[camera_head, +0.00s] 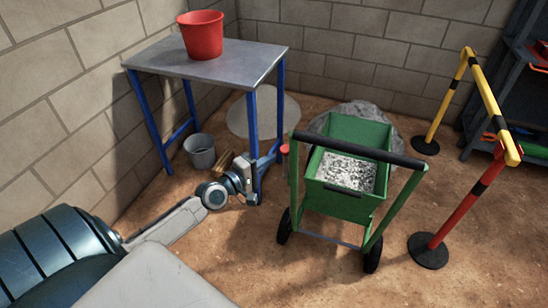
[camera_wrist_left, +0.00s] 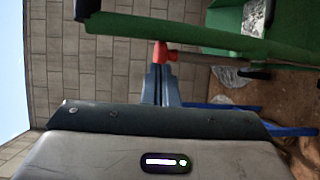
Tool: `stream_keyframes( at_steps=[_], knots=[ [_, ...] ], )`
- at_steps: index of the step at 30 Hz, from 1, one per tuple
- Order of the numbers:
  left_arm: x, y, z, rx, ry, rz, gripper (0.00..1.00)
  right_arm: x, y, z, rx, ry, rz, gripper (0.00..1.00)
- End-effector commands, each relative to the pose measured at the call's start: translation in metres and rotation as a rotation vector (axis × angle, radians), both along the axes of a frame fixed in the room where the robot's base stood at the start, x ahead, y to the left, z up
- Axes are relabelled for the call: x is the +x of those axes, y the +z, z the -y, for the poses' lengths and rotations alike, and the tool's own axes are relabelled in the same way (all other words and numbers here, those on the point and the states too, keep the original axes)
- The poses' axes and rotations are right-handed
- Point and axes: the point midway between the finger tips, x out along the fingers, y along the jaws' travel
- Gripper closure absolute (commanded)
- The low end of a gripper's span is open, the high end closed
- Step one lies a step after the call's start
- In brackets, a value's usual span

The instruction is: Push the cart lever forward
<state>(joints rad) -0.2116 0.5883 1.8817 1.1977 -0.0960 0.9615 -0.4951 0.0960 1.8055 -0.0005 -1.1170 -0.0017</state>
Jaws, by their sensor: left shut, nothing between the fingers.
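The green cart (camera_head: 345,205) stands on the dirt floor, with grey gravel in its bin and a black handle bar. Its red lever (camera_head: 284,150) sticks out at the cart's left side. It also shows in the left wrist view (camera_wrist_left: 165,52), against the green frame bar (camera_wrist_left: 190,35). My left gripper (camera_head: 276,156) is shut and empty, its tips right beside the lever. In the left wrist view its blue fingers (camera_wrist_left: 160,85) point at the red lever; I cannot tell whether they touch it. My right gripper is not in view.
A metal table (camera_head: 215,65) with blue legs and a red bucket (camera_head: 202,36) stands behind my left arm. A grey bucket (camera_head: 200,151) is under it. A yellow-black and red barrier (camera_head: 487,105) stands right of the cart. A grey rock pile (camera_head: 355,112) lies behind the cart.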

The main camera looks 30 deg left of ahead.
Motion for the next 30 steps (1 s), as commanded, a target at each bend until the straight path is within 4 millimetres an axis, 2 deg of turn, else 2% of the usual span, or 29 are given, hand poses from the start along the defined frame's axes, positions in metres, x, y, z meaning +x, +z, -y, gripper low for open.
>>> stream_keyframes(
  at_steps=[3,8,26,30],
  knots=[
    [0.015,0.0,0.003,-0.003,0.001,0.001,1.0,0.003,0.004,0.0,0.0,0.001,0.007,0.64],
    [0.024,0.0,0.006,-0.001,0.0,0.001,1.0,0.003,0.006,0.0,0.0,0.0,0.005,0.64],
    [0.027,0.001,0.006,-0.003,0.0,-0.006,1.0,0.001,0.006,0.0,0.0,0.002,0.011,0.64],
    [0.029,0.004,0.006,-0.006,0.0,-0.018,1.0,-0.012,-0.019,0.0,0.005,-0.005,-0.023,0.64]
  ],
)
